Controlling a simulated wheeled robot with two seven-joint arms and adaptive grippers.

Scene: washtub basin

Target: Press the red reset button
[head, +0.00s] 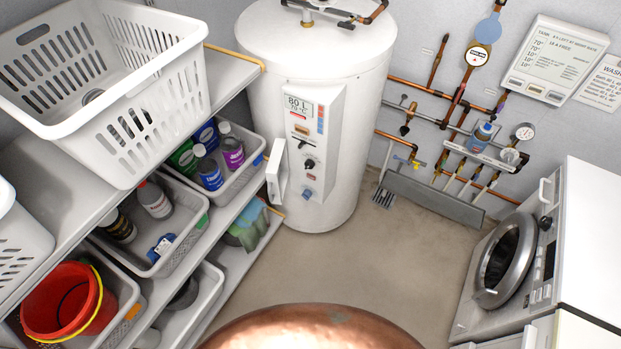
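A white cylindrical water heater (345,90) stands against the back wall. Its front control panel (327,150) carries a display (299,105) reading 80 L and about 70°, a red and blue strip (320,119), a small orange-brown element (301,130), dark knobs (309,163) and a blue-grey knob (307,194). A small reddish spot (311,177) sits between the lower knobs; I cannot tell whether it is the reset button. A white flap (277,171) stands out at the panel's left. Neither of my grippers is in view.
Shelves (228,76) at left hold a white laundry basket (115,130), bins with bottles and a red bucket (68,300). A rounded copper surface (310,332) fills the bottom centre. A washing machine (570,250) stands at right. The floor (370,265) before the heater is clear.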

